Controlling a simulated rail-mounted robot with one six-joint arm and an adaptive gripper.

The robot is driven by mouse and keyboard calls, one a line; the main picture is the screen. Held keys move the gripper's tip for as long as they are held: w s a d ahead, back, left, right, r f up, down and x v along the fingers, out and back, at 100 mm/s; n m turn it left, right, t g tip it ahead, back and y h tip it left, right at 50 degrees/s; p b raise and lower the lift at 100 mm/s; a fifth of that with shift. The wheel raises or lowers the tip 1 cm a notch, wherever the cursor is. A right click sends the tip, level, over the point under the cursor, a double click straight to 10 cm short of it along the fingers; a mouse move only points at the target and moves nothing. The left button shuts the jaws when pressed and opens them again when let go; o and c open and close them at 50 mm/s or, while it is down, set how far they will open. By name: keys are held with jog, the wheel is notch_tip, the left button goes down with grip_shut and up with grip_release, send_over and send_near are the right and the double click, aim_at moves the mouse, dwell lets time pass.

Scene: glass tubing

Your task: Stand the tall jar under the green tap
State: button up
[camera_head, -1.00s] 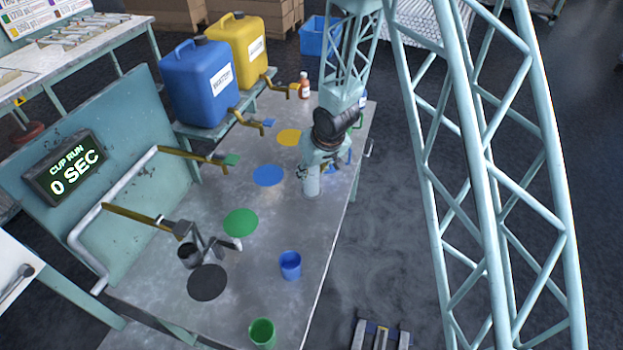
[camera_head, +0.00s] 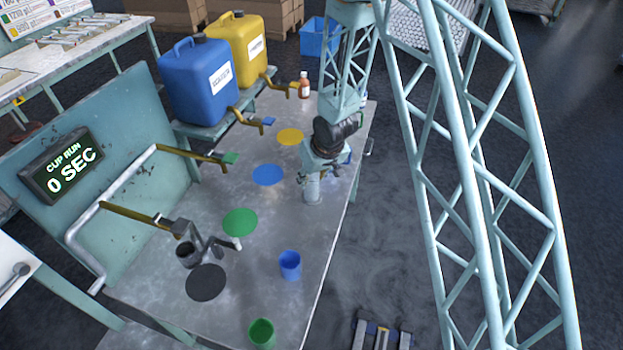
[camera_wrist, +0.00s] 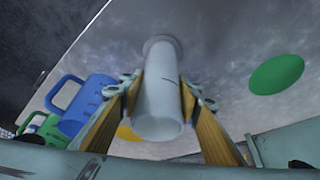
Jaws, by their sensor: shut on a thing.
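The tall jar (camera_head: 313,187) is a pale grey cylinder near the table's right edge. In the wrist view the jar (camera_wrist: 160,95) fills the middle, with my gripper's (camera_wrist: 163,82) two fingers closed on its sides. My gripper (camera_head: 309,178) shows small in the head view, partly hidden by my arm. The jar looks upright; whether its base touches the table I cannot tell. The green tap (camera_head: 228,158) sticks out from the back panel, left of the jar. The green disc (camera_head: 240,222) lies on the table in front of that tap, apart from the jar.
A blue disc (camera_head: 268,175) lies between jar and green tap; a yellow disc (camera_head: 290,137) is behind. A blue cup (camera_head: 289,265) and green cup (camera_head: 262,333) stand in front. A blue jug (camera_wrist: 74,108) is beside my gripper.

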jog(key=o, duration=0.9)
jog(key=shift+r, duration=0.1)
jog(key=shift+p+v, duration=0.3)
jog(key=shift+v, duration=0.5)
jog(key=shift+p+v, duration=1.5)
jog(key=shift+v, duration=3.7)
